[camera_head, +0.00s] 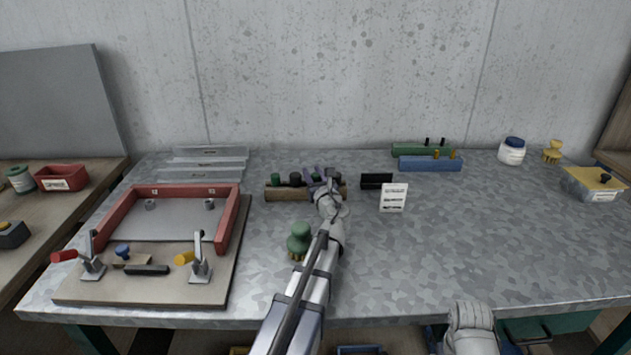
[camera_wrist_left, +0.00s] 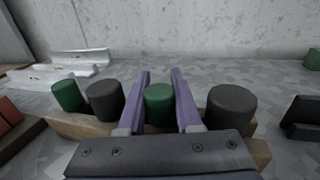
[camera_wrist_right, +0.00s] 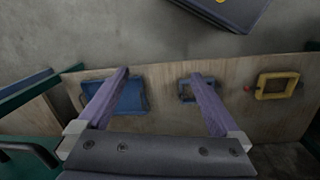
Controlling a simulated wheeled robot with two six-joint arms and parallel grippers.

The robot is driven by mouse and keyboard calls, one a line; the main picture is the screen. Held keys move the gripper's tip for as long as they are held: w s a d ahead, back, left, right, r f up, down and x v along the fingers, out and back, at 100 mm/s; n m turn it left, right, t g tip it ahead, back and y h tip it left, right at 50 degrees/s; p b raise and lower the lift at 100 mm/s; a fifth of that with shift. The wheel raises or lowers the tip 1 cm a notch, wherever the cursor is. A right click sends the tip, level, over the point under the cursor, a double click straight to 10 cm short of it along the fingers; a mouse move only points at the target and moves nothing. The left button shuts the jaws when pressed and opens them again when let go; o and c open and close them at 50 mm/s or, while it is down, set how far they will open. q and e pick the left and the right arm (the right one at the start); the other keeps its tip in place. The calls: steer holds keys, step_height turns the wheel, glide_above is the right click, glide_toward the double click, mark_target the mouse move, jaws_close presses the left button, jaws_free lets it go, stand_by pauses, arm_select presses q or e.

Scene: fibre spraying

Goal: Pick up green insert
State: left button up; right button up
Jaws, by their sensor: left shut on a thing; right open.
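A wooden rack (camera_head: 290,194) near the middle back of the table holds a row of green and black round inserts. My left gripper (camera_head: 322,174) is at the rack's right part. In the left wrist view its purple fingers (camera_wrist_left: 161,88) are on either side of a green insert (camera_wrist_left: 159,97) and shut on it; it appears still in the row. A second green insert (camera_wrist_left: 67,94) is at the row's left end. Black inserts (camera_wrist_left: 104,100) and (camera_wrist_left: 231,106) flank the held one. My right gripper (camera_wrist_right: 160,80) is open and empty above a lower wooden board.
A red frame fixture (camera_head: 235,225) with clamps stands at left. A green-topped brush-like object (camera_head: 299,238) is beside my left arm. A white label card (camera_head: 393,197) and black block (camera_head: 376,181) stand right of the rack. Front right of the table is clear.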

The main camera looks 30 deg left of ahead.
arm_select(q)
jaws_close()
steer(key=shift+r, duration=0.1)
